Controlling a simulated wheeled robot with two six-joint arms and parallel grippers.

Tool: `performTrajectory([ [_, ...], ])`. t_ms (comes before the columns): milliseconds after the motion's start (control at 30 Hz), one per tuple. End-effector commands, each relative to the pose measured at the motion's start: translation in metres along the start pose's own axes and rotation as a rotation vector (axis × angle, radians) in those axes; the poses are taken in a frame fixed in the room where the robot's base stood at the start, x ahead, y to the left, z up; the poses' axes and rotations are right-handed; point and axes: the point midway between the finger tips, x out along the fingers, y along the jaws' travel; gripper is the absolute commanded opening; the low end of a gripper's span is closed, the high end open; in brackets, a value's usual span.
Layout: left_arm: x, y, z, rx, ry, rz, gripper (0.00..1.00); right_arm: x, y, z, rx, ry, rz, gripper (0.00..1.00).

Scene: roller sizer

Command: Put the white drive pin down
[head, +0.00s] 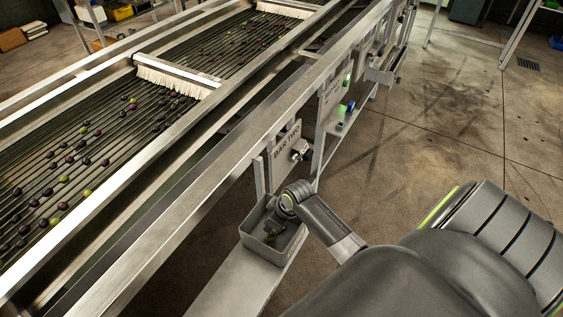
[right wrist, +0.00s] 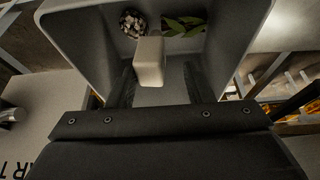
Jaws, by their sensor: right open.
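The white drive pin (right wrist: 150,62) is a pale block-like piece in the right wrist view, between the two fingers of my right gripper (right wrist: 158,84). My right gripper is open, with a clear gap between the pin and the right finger; the left finger is closer to it, and I cannot tell if they touch. Both are inside a grey open bin (right wrist: 75,40). In the head view my right arm reaches down into this bin (head: 262,250); the pin is not distinguishable there. My left gripper is out of view.
The bin also holds green leaves (right wrist: 184,27) and a dark speckled round thing (right wrist: 133,23). It stands on a metal shelf (head: 225,290) beside the roller sizer frame (head: 190,200). A plate marked BAR TWO (head: 286,146) is just behind. Open floor (head: 440,140) lies to the right.

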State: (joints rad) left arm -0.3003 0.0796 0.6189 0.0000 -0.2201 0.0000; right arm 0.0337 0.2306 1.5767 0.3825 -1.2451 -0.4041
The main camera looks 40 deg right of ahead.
Motion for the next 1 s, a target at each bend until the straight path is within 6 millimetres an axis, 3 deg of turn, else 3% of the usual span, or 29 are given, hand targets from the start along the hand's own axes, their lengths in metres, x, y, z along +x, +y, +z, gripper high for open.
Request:
performTrajectory([
  [600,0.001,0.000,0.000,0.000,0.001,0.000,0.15,-0.100,0.001,0.000,-0.003,0.001,0.002,0.47],
  [1000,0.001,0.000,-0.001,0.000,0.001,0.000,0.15,-0.113,0.000,0.001,0.000,-0.002,0.000,0.47],
])
